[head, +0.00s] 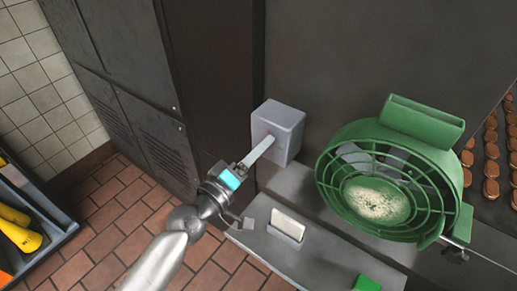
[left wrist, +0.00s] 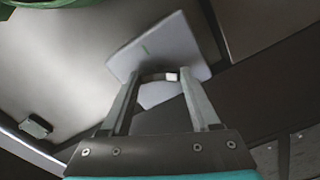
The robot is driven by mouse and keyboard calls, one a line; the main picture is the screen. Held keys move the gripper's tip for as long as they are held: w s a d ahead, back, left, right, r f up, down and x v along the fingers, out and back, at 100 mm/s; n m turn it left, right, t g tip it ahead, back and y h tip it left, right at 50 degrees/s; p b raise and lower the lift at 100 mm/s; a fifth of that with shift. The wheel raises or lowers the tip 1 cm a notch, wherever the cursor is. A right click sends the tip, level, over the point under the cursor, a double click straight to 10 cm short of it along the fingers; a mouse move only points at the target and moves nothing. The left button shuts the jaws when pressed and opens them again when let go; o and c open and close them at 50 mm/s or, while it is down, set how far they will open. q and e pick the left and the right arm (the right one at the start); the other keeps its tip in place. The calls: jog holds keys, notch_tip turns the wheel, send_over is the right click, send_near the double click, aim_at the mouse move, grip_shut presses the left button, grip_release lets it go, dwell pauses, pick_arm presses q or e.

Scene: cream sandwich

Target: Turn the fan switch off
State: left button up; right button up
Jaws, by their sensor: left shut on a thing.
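The fan switch is a grey box (head: 287,128) mounted on the dark cabinet left of the green fan (head: 340,170). My left gripper (head: 268,142) reaches up to the front face of the box. In the left wrist view the box's pale face (left wrist: 160,45), with a small green mark, lies just beyond my fingertips (left wrist: 158,80). The fingers are shut on the switch's lever (left wrist: 172,77), of which only a small light part shows between them. The lever's exact position is hard to tell. My right gripper is not in view.
A metal ledge (head: 330,268) runs below the switch, with a white card in a holder (head: 288,224) and a green block (head: 367,284). Several brown round pieces (head: 491,170) lie at the right. A blue-grey bin (head: 62,228) with yellow items stands at the left.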

pick_arm(q)
jog(key=n, duration=0.5)
jog(key=shift+f, duration=0.1)
jog(key=shift+n, duration=0.3)
dwell(0.4)
jog(key=o, duration=1.4)
jog(key=shift+c, duration=0.2)
jog(key=b+v, duration=0.4)
jog(key=v, duration=1.1)
jog(key=shift+s+a, duration=0.1)
jog(key=shift+s, duration=0.05)
